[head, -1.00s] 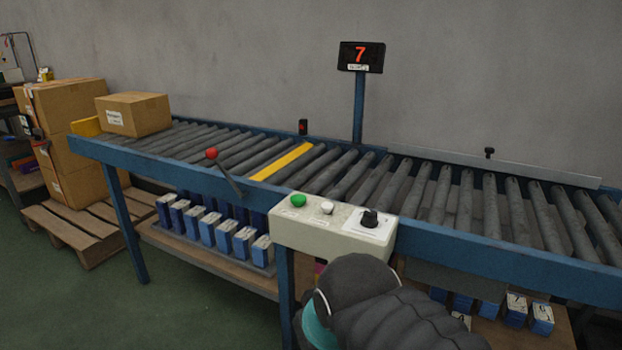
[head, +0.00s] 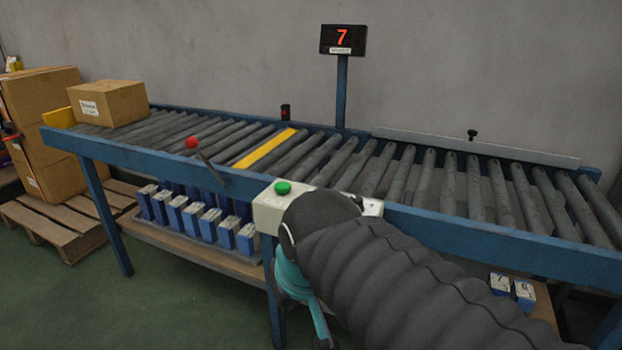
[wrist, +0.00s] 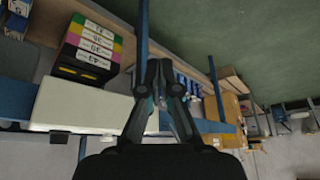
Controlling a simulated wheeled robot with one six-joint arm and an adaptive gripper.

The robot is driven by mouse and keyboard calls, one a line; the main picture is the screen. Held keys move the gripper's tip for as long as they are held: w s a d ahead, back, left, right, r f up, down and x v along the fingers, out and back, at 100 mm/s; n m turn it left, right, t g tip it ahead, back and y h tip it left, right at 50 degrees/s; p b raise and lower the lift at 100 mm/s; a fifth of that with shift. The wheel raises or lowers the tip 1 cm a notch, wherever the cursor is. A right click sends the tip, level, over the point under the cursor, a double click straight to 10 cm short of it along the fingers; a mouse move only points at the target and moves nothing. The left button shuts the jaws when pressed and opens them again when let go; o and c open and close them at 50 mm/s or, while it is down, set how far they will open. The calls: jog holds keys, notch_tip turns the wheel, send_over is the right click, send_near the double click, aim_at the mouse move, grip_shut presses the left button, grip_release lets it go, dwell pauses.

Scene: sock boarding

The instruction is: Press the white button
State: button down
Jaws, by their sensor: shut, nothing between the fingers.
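The pale control box (head: 266,208) is fixed to the front rail of the conveyor. Its green button (head: 283,188) shows in the head view. My dark ribbed arm covers the middle of the box, so the white button and the black knob are hidden there. In the wrist view, my gripper (wrist: 160,76) is shut and empty, in front of or beside the pale box (wrist: 80,108). No buttons show in that view, and I cannot tell whether the fingers touch the box.
The roller conveyor (head: 412,182) runs behind the box. A red-knobbed lever (head: 193,143) stands to its left. A carton (head: 108,103) sits at the conveyor's left end. A display (head: 343,40) reads 7. Blue packs (head: 209,224) stand on the shelf below.

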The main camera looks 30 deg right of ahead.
jog(key=w+d+r+m+g+p, duration=0.1)
jog(key=w+d+r+m+g, duration=0.2)
jog(key=w+d+r, duration=0.4)
jog(key=w+d+r+m+g+p, duration=0.1)
jog(key=w+d+r+m, duration=0.5)
jog(key=w+r, duration=0.7)
jog(key=shift+d+r+m+g+p, duration=0.3)
jog(key=shift+d+r+g, duration=0.45)
jog(key=shift+g, duration=0.15)
jog(key=shift+f, duration=0.1)
jog(key=f, duration=0.4)
jog(key=f+b, duration=0.1)
jog(key=f, duration=0.8)
jog(key=shift+s+a+f, duration=0.1)
jog(key=shift+s+f, duration=0.15)
jog(key=shift+f, duration=0.15)
